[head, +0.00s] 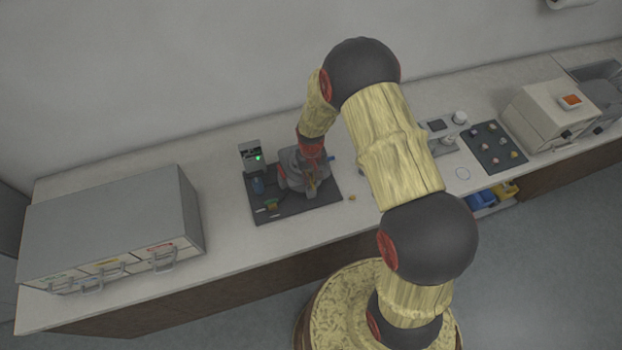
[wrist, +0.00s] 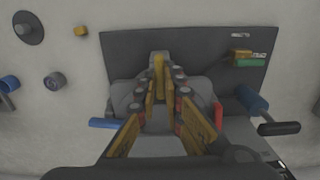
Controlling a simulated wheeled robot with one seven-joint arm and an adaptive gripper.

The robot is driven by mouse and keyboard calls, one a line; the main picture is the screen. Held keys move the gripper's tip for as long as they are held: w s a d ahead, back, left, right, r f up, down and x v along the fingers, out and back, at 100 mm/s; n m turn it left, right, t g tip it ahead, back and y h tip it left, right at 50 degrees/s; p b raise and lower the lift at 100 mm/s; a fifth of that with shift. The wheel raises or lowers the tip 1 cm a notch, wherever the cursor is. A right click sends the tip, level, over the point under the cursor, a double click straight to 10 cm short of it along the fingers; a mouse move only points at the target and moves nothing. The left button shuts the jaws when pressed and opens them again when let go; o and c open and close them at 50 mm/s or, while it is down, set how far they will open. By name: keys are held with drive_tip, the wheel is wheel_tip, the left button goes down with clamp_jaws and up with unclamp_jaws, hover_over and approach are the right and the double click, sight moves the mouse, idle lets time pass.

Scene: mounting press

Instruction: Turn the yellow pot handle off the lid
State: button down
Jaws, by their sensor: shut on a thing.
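The yellow pot handle (wrist: 158,66) shows upright in the middle of the wrist view, between the tips of my gripper (wrist: 160,86). My gripper is shut on it. The grey lid and press body (wrist: 122,96) lie around and below the fingers; the fingers hide much of the lid, so its seam cannot be made out. In the head view my gripper (head: 311,182) is over the grey press (head: 289,160) on the dark mat (head: 290,212), and the handle cannot be told apart there.
A blue lever (wrist: 102,123) and a red part (wrist: 218,117) stick out beside the fingers. A grey drawer cabinet (head: 110,225) is farther left. Bare counter (head: 222,195) lies between.

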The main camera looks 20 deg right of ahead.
drive_tip(key=shift+n, duration=0.3)
drive_tip(key=n+b, duration=0.3)
drive_tip(key=n, duration=0.1)
drive_tip(key=shift+f+n, duration=0.1)
drive_tip(key=shift+n, duration=0.2)
drive_tip(key=n+b, duration=0.2)
drive_tip(key=n, duration=0.3)
drive_tip(key=shift+n, duration=0.3)
drive_tip(key=n+b, duration=0.1)
drive_tip(key=n, duration=0.2)
drive_tip(key=shift+n+b, duration=0.4)
drive_tip(key=shift+n, duration=1.5)
drive_tip(key=c, duration=1.9)
unclamp_jaws()
